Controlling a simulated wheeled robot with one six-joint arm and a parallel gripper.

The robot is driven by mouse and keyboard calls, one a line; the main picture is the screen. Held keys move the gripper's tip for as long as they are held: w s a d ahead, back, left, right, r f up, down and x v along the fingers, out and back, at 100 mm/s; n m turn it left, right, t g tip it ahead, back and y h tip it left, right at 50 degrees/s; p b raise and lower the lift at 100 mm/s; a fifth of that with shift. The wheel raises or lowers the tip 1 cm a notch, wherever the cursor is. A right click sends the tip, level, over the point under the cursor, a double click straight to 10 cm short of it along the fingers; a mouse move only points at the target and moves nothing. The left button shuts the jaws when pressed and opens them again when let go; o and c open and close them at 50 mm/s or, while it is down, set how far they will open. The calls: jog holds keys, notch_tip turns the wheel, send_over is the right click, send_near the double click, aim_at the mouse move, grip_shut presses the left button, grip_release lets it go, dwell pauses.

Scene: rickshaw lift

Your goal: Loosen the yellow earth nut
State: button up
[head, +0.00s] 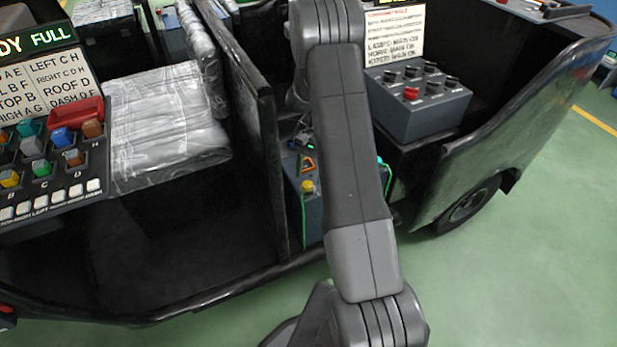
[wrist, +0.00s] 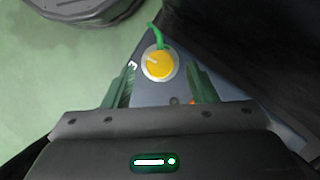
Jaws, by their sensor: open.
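The yellow earth nut (wrist: 159,65) is a round knob on a pale ring, set on a blue-grey box (wrist: 175,90) in the wrist view. A green wire (wrist: 155,36) runs from its far edge. In the head view the yellow nut (head: 307,186) shows on the box beside the black partition. My gripper (wrist: 163,78) is open, its two green fingers either side of and short of the nut. They do not appear to touch it. In the head view my arm hides much of the box, and I cannot make out the fingers clearly.
A black partition (head: 262,150) stands close left of the box. A grey switch box (head: 425,103) with knobs and a sign sits to the right. A plastic-wrapped seat (head: 165,125) and a button panel (head: 50,165) are at the left. Green floor (head: 510,260) is clear at the lower right.

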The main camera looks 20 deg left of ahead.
jog(key=p+v, duration=0.1)
jog(key=v, duration=1)
jog(key=shift+r, duration=0.35)
jog(key=b+x, duration=0.1)
jog(key=x, duration=1.2)
jog(key=shift+f, duration=0.45)
